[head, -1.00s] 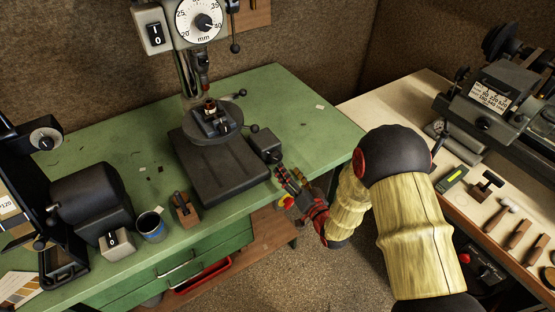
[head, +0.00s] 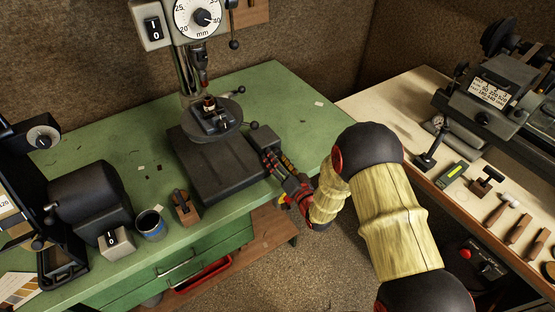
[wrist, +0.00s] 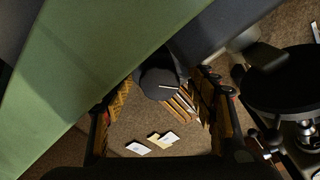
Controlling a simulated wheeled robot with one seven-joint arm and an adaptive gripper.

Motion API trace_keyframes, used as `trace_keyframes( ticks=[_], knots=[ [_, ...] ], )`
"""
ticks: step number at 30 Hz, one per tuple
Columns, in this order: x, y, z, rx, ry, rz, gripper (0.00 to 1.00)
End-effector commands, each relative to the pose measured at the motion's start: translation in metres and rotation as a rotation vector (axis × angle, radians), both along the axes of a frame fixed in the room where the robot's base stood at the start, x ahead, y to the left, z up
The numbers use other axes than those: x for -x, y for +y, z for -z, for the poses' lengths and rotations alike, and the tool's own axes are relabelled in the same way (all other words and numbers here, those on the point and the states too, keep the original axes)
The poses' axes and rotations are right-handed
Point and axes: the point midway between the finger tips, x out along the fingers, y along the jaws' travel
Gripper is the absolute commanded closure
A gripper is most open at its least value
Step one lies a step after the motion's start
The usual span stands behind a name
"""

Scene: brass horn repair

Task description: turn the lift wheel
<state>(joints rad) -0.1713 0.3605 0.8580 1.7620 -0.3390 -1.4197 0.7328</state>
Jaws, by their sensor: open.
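The drill press (head: 190,75) stands on the green bench, with a dark block (head: 263,137) and a small ball knob (head: 254,125) on the right of its base. The lift wheel is not clear in the head view; my gripper covers the block's near right side. My gripper (head: 270,160) is open, close to the block; contact cannot be told. In the wrist view its fingers (wrist: 164,92) stand apart, with a dark round shape (wrist: 160,83) bearing a thin pale line between them. I cannot tell if this is the wheel or something behind.
The press base (head: 208,170) lies left of my gripper. A round press table (head: 213,127) carries a small fixture. A tool bench (head: 440,200) is at the right.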

Motion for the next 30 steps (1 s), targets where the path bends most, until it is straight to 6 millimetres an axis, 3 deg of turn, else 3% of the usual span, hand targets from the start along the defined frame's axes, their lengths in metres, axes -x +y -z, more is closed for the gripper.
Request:
trace_keyframes(
  ticks=[5, 27, 30],
  knots=[
    [0.0001, -0.0002, 0.0001, 0.0, 0.0, 0.0, 0.44],
    [0.0004, -0.0005, 0.0005, 0.001, 0.001, 0.0, 0.86],
    [0.0004, -0.0005, 0.0005, 0.0, 0.002, 0.0, 0.87]
  ],
)
